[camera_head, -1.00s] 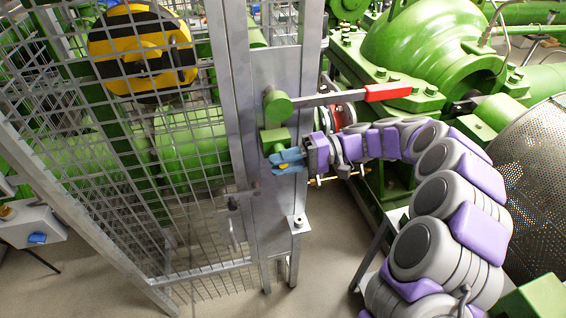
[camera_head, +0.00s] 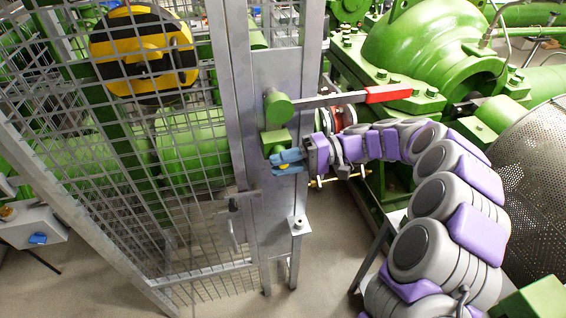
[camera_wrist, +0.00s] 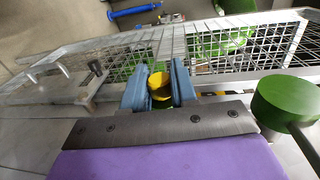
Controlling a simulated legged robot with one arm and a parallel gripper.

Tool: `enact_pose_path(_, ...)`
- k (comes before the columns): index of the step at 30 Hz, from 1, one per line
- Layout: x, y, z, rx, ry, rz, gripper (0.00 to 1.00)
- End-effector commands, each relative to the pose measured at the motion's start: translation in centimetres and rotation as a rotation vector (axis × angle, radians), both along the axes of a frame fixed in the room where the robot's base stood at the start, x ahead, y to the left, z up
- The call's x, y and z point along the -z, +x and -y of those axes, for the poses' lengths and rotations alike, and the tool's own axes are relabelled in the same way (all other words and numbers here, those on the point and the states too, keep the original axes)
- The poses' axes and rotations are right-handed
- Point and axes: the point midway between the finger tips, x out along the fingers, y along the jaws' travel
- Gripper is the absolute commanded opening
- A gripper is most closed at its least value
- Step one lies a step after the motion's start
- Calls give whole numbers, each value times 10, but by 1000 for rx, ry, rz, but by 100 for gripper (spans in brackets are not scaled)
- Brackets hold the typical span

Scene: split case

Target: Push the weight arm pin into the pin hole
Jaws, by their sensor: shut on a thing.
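The yellow weight arm pin (camera_wrist: 161,84) sits between the blue fingers of my gripper (camera_wrist: 159,88) in the wrist view. My gripper (camera_head: 287,161) is shut on it, and only a sliver of yellow shows in the head view. The fingers are at the front of a small green block (camera_head: 276,141) on the grey metal post plate. The pin hole is hidden, so I cannot tell how deep the pin sits. The weight arm (camera_head: 330,98) is a grey bar with a red handle and a green round hub (camera_head: 278,107), just above the gripper.
A wire mesh cage (camera_head: 195,215) stands to the left, with a yellow-and-black striped disc (camera_head: 144,47) behind it. Large green machinery (camera_head: 430,45) and a perforated grey drum (camera_head: 530,190) stand to the right. A latch (camera_head: 232,205) sits below the gripper.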

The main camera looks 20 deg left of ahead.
Motion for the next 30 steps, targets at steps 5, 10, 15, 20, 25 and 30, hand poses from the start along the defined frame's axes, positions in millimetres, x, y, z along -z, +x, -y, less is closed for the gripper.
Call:
enact_pose_path(5,0,0,0,0,0,0,0)
enact_pose_path(10,0,0,0,0,0,0,0)
enact_pose_path(15,0,0,0,0,0,0,40)
enact_pose_path(20,0,0,0,0,0,0,55)
enact_pose_path(25,0,0,0,0,0,0,57)
enact_pose_path(30,0,0,0,0,0,0,72)
